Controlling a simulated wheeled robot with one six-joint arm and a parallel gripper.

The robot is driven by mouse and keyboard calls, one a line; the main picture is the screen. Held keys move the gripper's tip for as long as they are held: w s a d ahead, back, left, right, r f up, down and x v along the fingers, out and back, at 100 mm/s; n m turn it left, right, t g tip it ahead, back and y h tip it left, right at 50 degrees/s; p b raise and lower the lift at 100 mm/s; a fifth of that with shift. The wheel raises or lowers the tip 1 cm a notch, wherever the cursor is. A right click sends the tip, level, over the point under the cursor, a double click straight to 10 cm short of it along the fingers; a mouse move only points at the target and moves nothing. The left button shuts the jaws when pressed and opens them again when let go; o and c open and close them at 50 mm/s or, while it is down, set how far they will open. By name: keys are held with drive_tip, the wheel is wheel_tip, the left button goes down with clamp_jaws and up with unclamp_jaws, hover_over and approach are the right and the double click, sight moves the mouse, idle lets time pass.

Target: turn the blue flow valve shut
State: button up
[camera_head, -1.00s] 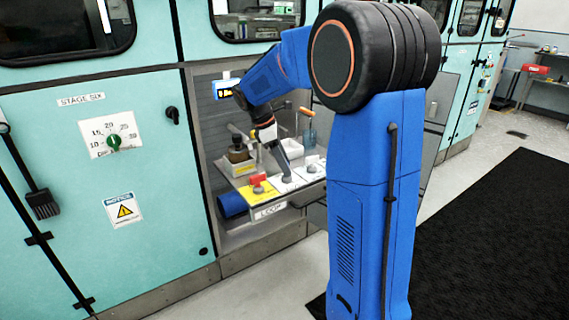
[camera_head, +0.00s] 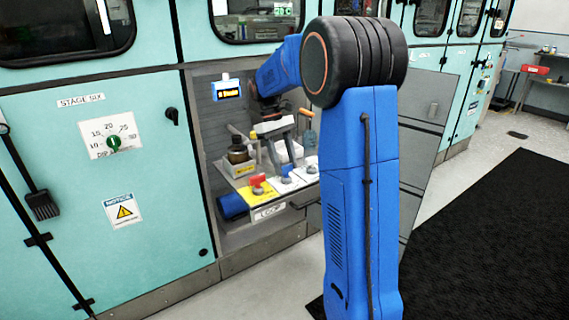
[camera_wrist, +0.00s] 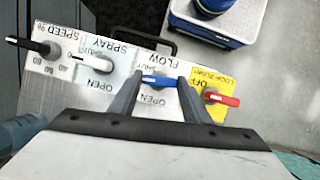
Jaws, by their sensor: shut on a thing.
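The blue flow valve handle (camera_wrist: 155,79) is on a white plate marked FLOW, in the middle of the wrist view. It lies across the picture, with the word OPEN below it. The two grey fingers of my gripper (camera_wrist: 159,83) stand on either side of the handle, and my gripper is shut on it. In the head view, my gripper (camera_head: 280,150) reaches down over the small control shelf (camera_head: 270,212). The handle is too small there to read its angle.
A red handle (camera_wrist: 222,99) on a yellow plate sits close to the right finger in the wrist view. A SPRAY handle (camera_wrist: 97,87) and a black SPEED lever (camera_wrist: 30,45) lie to the left.

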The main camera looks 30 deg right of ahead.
drive_tip(key=shift+m+y, duration=0.3)
drive_tip(key=shift+m, duration=0.4)
drive_tip(key=o, duration=1)
drive_tip(key=shift+o, duration=0.2)
drive_tip(key=v, duration=1.7)
drive_tip(key=shift+r, duration=0.25)
drive_tip(key=shift+d, duration=0.15)
